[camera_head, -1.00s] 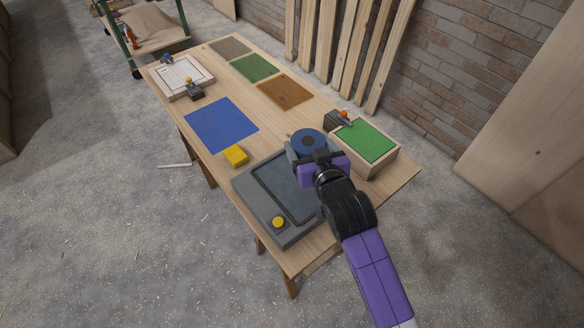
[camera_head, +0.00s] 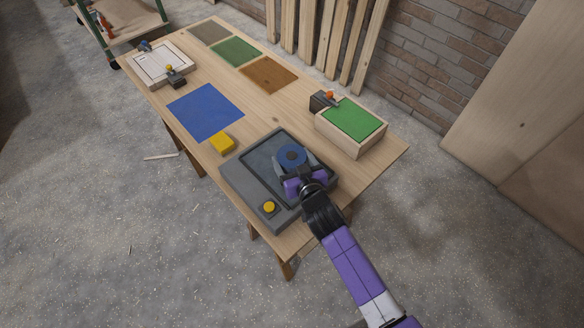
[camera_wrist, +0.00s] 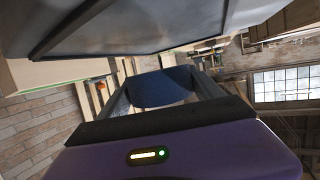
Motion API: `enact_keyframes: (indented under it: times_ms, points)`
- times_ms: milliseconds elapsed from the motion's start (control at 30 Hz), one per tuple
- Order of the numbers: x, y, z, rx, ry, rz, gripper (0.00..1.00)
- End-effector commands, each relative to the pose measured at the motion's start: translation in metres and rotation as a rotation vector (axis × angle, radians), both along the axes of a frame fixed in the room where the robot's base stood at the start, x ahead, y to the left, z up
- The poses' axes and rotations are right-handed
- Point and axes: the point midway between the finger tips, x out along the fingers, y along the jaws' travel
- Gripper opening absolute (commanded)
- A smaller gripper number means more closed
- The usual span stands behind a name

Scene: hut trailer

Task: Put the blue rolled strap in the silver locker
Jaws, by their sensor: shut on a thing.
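The blue rolled strap (camera_head: 291,154) is a round dark-blue roll with a dark centre. My gripper (camera_head: 292,168) is shut on it, with the strap between its fingers. In the head view the strap is over the recess of a grey tray-like unit (camera_head: 243,190) with a yellow knob. In the wrist view the strap (camera_wrist: 166,86) shows between the fingers, and the grey unit's surface (camera_wrist: 140,22) is close by, with a gap between them. I cannot pick out anything that is clearly a silver locker.
A wooden box with a green top (camera_head: 352,120) stands at the table's right end. A yellow block (camera_head: 222,142) and a blue mat (camera_head: 205,112) lie left of the grey unit. Brown (camera_head: 268,74) and green (camera_head: 236,51) mats lie at the back. A framed board (camera_head: 163,64) is at far left.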

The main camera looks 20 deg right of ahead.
Motion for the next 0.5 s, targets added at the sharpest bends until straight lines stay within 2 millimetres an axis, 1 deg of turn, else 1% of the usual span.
enact_keyframes:
  times_ms: [133, 233, 333, 500]
  points:
    - [0.0, 0.0, -0.023, 0.0, 0.002, 0.001, 0.26]
    - [0.0, 0.0, -0.036, 0.0, 0.0, 0.0, 0.26]
    - [0.001, 0.0, -0.041, 0.001, -0.001, 0.0, 0.26]
    - [0.001, 0.0, -0.04, 0.002, -0.002, 0.0, 0.26]
